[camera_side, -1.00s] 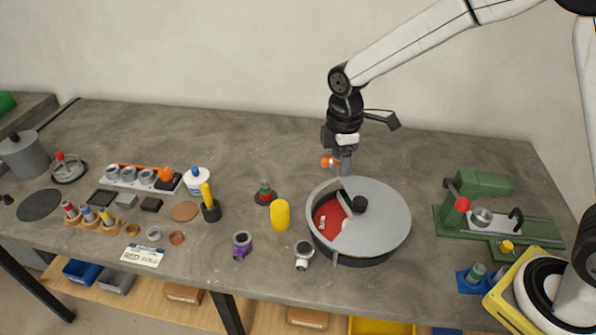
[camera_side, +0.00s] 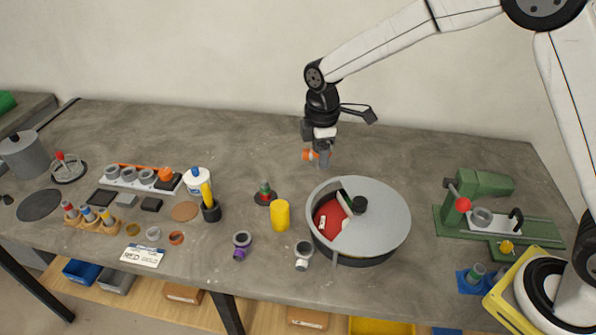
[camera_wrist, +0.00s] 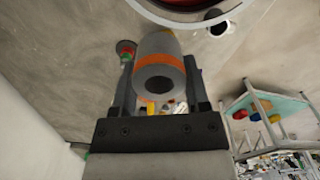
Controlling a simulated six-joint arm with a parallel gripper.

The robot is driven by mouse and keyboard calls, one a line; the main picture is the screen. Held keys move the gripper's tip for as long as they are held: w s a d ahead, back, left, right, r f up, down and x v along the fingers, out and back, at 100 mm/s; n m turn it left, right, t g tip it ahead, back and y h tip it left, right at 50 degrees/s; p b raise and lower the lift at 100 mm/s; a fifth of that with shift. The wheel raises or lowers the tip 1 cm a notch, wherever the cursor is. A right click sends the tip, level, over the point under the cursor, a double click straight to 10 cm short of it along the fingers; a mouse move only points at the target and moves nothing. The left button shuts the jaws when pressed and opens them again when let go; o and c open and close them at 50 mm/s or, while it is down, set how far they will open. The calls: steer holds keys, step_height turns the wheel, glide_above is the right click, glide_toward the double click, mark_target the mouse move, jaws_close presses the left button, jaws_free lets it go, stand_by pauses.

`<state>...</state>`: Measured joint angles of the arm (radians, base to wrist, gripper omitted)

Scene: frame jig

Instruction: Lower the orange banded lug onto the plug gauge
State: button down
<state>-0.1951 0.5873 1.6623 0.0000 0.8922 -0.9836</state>
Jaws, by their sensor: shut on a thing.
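The orange banded lug is a grey hollow cylinder with an orange band (camera_wrist: 158,72). It sits between the two fingers of my gripper (camera_wrist: 160,85), with its open bore facing the wrist camera. In the side view my gripper (camera_side: 323,152) is shut on the lug (camera_side: 309,154) and holds it above the bench, behind the round lidded pan. What looks like the plug gauge (camera_side: 265,193), with a green top, a red part and a dark base, stands on the bench to the left and nearer the camera. It also shows in the wrist view (camera_wrist: 126,50), beyond the left finger, apart from the lug.
A yellow cylinder (camera_side: 280,216) stands close to the gauge. The grey round pan (camera_side: 385,215) lies to the right of it. A purple-banded lug (camera_side: 242,246) and a grey-white lug (camera_side: 303,256) stand in front. The bench behind the gauge is clear.

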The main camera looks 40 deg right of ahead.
glide_toward(263, 181)
steer(key=s, duration=0.1)
steer(key=shift+w+a+f, duration=0.1)
steer(key=shift+w+f, duration=0.1)
steer(key=shift+w, duration=0.2)
steer(key=shift+f, duration=0.2)
stand_by(0.3)
steer(key=shift+f, duration=2.3)
steer(key=shift+f, duration=1.7)
jaws_free()
steer(key=shift+r, duration=0.1)
stand_by(0.4)
step_height(263, 181, up, 9)
stand_by(1.3)
